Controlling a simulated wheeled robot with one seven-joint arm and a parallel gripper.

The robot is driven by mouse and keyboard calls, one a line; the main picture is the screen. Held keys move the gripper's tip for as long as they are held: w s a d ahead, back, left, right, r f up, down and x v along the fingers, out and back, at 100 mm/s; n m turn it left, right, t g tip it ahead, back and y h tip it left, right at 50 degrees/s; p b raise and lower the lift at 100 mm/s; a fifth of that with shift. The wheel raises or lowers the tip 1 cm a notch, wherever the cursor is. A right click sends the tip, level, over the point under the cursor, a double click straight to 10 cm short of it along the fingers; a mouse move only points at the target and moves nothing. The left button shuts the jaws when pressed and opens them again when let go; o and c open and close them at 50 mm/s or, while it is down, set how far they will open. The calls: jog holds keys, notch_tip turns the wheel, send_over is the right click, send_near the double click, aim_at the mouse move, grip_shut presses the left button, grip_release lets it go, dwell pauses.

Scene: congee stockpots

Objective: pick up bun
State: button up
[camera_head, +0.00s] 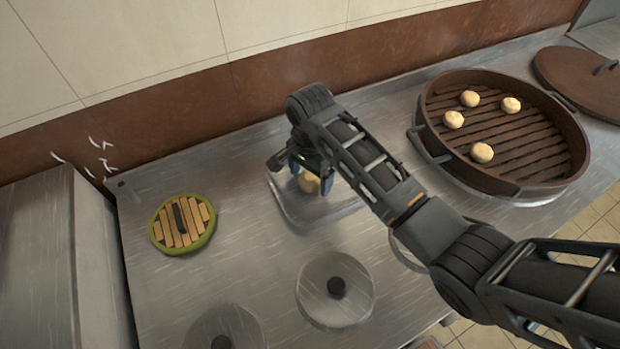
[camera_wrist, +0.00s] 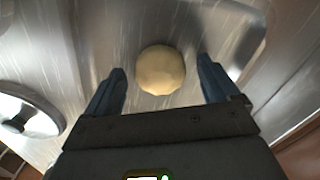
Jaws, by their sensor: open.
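A pale round bun (camera_head: 309,183) lies in a shallow metal tray or recess (camera_head: 290,217) on the counter, below my gripper (camera_head: 305,172). In the wrist view the bun (camera_wrist: 160,70) sits ahead of and between the two fingers of my open gripper (camera_wrist: 160,85), with a gap on each side. The fingers do not touch it in that view. Several more buns (camera_head: 482,153) rest on the slats of a large round brown steamer (camera_head: 440,95) at the right.
Metal pot lids with black knobs (camera_head: 335,290) are set along the front of the counter (camera_head: 150,290). A green-rimmed slatted lid (camera_head: 205,243) lies at left. A brown lid (camera_head: 570,72) lies far right. A wall (camera_head: 140,140) runs behind. Free counter shows between the green-rimmed lid and the tray.

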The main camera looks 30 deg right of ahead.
jog(key=shift+f, duration=0.3)
jog(key=shift+c, duration=0.4)
jog(key=c, duration=1.1)
